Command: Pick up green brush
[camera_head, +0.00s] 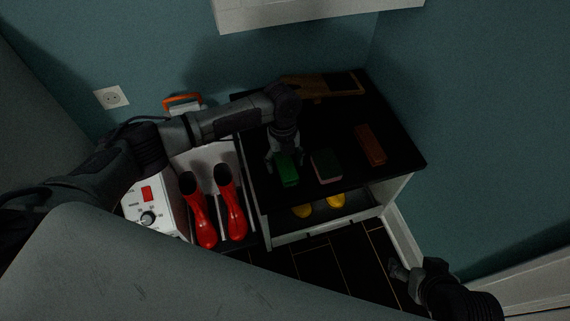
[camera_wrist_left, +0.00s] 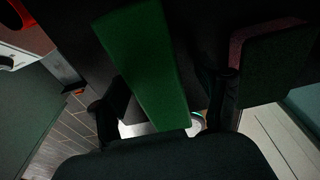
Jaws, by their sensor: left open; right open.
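The green brush (camera_head: 287,172) lies on the black top of the cabinet, near its front left part. In the left wrist view the green brush (camera_wrist_left: 148,60) is a long green block running up between the fingers. My left gripper (camera_head: 285,160) is open and right at the brush, reaching down from above. In the left wrist view its fingers (camera_wrist_left: 165,115) stand apart on either side of the brush's near end. Whether they touch it I cannot tell. My right gripper (camera_head: 400,272) is at the lower right, away from the cabinet and empty.
A green and pink block (camera_head: 327,166) lies just right of the brush, close to my left gripper. A brown brush (camera_head: 370,145) and a wooden item (camera_head: 325,87) lie on the black cabinet top (camera_head: 408,158). Red boots (camera_head: 232,205) stand to the left.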

